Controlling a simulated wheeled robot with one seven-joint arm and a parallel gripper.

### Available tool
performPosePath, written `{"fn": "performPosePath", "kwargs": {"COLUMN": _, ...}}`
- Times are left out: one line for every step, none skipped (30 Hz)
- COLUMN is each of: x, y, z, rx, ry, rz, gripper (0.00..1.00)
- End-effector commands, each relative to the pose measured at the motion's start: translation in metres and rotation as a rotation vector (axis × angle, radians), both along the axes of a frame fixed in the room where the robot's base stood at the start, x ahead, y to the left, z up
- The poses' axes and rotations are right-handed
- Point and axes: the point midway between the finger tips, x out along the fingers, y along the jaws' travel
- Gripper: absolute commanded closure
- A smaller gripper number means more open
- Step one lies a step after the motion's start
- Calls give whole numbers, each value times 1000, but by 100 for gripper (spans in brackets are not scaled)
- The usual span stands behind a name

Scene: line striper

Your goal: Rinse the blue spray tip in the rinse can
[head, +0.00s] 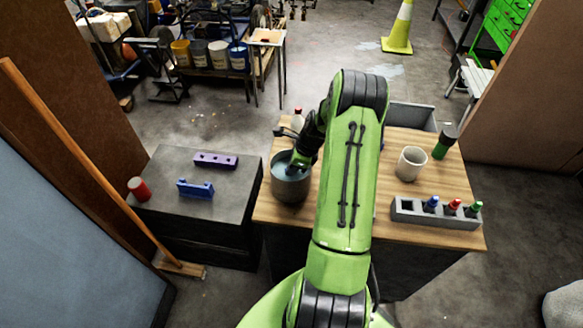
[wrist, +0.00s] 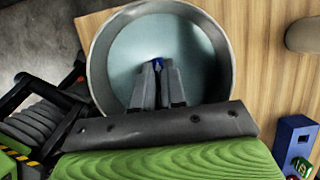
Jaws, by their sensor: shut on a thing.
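The rinse can (head: 290,190), a grey round can with blue-grey liquid, stands at the left edge of the wooden worktop. In the wrist view its rim (wrist: 102,65) surrounds my fingertips. My gripper (wrist: 158,72) points down into the can and is shut on the blue spray tip (wrist: 158,63). Only a small blue part of the tip shows between the fingers; I cannot tell how deep it sits in the liquid. In the head view my gripper (head: 299,163) is over the can, partly hidden by my arm.
A grey rack (head: 402,215) at the right holds blue, red and green-topped pieces, with one empty slot. A white cup (head: 411,163) and a dark-green bottle (head: 445,143) stand behind it. A dark cabinet (head: 160,184) at the left bears purple and blue blocks and a red cylinder.

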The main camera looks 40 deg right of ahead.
Motion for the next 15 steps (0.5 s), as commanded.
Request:
{"fn": "performPosePath", "kwargs": {"x": 0, "y": 0, "z": 4, "rx": -1, "ry": -1, "rz": 0, "gripper": 100}}
{"fn": "performPosePath", "kwargs": {"x": 0, "y": 0, "z": 7, "rx": -1, "ry": -1, "rz": 0, "gripper": 100}}
{"fn": "performPosePath", "kwargs": {"x": 0, "y": 0, "z": 13, "rx": -1, "ry": -1, "rz": 0, "gripper": 100}}
{"fn": "performPosePath", "kwargs": {"x": 0, "y": 0, "z": 17, "rx": -1, "ry": -1, "rz": 0, "gripper": 100}}
{"fn": "performPosePath", "kwargs": {"x": 0, "y": 0, "z": 22, "rx": -1, "ry": -1, "rz": -1, "gripper": 100}}
{"fn": "performPosePath", "kwargs": {"x": 0, "y": 0, "z": 29, "rx": -1, "ry": -1, "rz": -1, "gripper": 100}}
{"fn": "performPosePath", "kwargs": {"x": 0, "y": 0, "z": 33, "rx": -1, "ry": -1, "rz": -1, "gripper": 100}}
{"fn": "performPosePath", "kwargs": {"x": 0, "y": 0, "z": 38, "rx": -1, "ry": -1, "rz": -1, "gripper": 100}}
{"fn": "performPosePath", "kwargs": {"x": 0, "y": 0, "z": 43, "rx": -1, "ry": -1, "rz": -1, "gripper": 100}}
{"fn": "performPosePath", "kwargs": {"x": 0, "y": 0, "z": 48, "rx": -1, "ry": -1, "rz": -1, "gripper": 100}}
{"fn": "performPosePath", "kwargs": {"x": 0, "y": 0, "z": 52, "rx": -1, "ry": -1, "rz": -1, "gripper": 100}}
{"fn": "performPosePath", "kwargs": {"x": 0, "y": 0, "z": 57, "rx": -1, "ry": -1, "rz": -1, "gripper": 100}}
{"fn": "performPosePath", "kwargs": {"x": 0, "y": 0, "z": 61, "rx": -1, "ry": -1, "rz": 0, "gripper": 100}}
{"fn": "performPosePath", "kwargs": {"x": 0, "y": 0, "z": 66, "rx": -1, "ry": -1, "rz": 0, "gripper": 100}}
{"fn": "performPosePath", "kwargs": {"x": 0, "y": 0, "z": 71, "rx": -1, "ry": -1, "rz": 0, "gripper": 100}}
